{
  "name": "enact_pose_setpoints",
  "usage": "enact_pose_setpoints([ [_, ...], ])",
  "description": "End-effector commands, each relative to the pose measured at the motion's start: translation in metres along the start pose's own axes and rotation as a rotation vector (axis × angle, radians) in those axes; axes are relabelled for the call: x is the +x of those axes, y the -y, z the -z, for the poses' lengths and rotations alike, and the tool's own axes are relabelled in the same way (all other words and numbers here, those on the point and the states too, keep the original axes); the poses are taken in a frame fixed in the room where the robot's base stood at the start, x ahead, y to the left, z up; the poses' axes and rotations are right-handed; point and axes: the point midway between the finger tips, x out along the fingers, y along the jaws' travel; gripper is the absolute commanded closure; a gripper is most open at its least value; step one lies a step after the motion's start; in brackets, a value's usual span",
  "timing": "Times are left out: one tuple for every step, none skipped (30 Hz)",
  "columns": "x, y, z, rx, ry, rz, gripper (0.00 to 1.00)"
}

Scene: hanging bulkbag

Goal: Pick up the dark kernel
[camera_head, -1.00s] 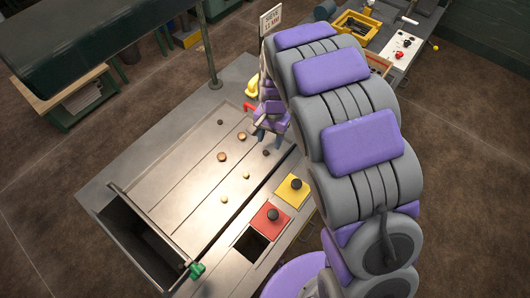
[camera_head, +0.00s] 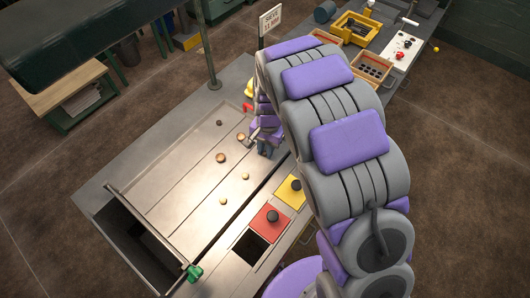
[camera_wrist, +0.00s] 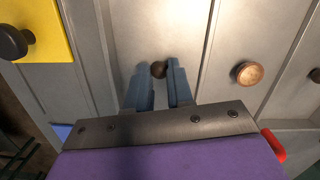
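A dark round kernel (camera_wrist: 158,69) shows in the wrist view at the tips of my two blue fingers. My gripper (camera_wrist: 160,72) is pointed down at it, with a narrow gap between the fingers; whether they touch the kernel is unclear. In the head view my gripper (camera_head: 262,150) is over the right part of the metal table (camera_head: 180,170) and hides this kernel. Another dark kernel (camera_head: 220,122) lies farther left on the table; a dark one also shows at the right edge of the wrist view (camera_wrist: 315,75).
Copper kernels (camera_head: 221,158) and small yellow kernels (camera_head: 245,176) lie on the table. A yellow plate (camera_head: 291,190) and a red plate (camera_head: 265,222), each with a black knob, sit along the near edge beside a dark square opening (camera_head: 249,246). A sign (camera_head: 269,20) stands behind.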

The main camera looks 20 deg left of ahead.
Motion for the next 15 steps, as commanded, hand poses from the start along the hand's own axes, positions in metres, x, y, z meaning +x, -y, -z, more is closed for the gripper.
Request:
enact_pose_setpoints([
  [0.0001, 0.0003, 0.0000, 0.000, 0.000, 0.000, 0.85],
  [0.0002, 0.0004, -0.0001, 0.000, 0.000, 0.000, 0.88],
  [0.0002, 0.0006, -0.0001, 0.000, 0.000, 0.000, 0.91],
  [0.0002, 0.0006, -0.0001, 0.000, 0.000, 0.000, 0.94],
  [0.0002, 0.0006, -0.0001, 0.000, 0.000, 0.000, 0.97],
  [0.0002, 0.0006, -0.0001, 0.000, 0.000, 0.000, 1.00],
  [0.0002, 0.0006, -0.0001, 0.000, 0.000, 0.000, 1.00],
  [0.0003, 0.0006, -0.0001, 0.000, 0.000, -0.001, 1.00],
  [0.0002, 0.0006, -0.0001, 0.000, 0.000, 0.000, 1.00],
  [0.0002, 0.0005, -0.0001, 0.000, 0.000, 0.000, 1.00],
  [0.0002, 0.0005, -0.0001, 0.000, 0.000, 0.000, 1.00],
  [0.0001, 0.0005, 0.0000, 0.000, 0.000, 0.000, 1.00],
  [0.0002, 0.0004, -0.0001, 0.000, 0.000, 0.000, 1.00],
  [0.0002, 0.0004, 0.0000, 0.000, 0.000, 0.000, 1.00],
  [0.0002, 0.0004, 0.0000, 0.000, 0.000, 0.000, 1.00],
])
